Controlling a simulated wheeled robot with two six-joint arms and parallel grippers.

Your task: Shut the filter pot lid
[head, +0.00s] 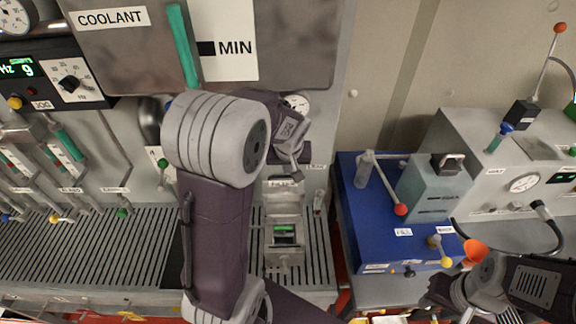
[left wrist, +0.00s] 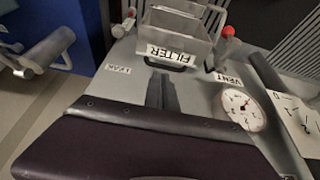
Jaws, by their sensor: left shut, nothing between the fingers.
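The filter pot (head: 284,254) is a grey box with a small green-lit window, standing on the slatted shelf. Its lid (head: 284,197) appears raised at the back, a grey plate standing up beneath the FILTER label. The pot also shows at the top of the left wrist view (left wrist: 182,22), near the FILTER label (left wrist: 170,57). My left gripper (head: 296,168) is above and behind the raised lid, near the panel. Its dark fingers (left wrist: 162,92) are shut and empty, apart from the pot. My right gripper (head: 437,297) is partly visible at the lower right; its fingers are unclear.
A round gauge (left wrist: 238,104) and VENT label sit beside the pot on the panel. A blue tray (head: 352,225) with a grey-green box (head: 432,192) stands to the right. The slatted shelf (head: 75,255) is largely clear at left. My left arm hides part of the panel.

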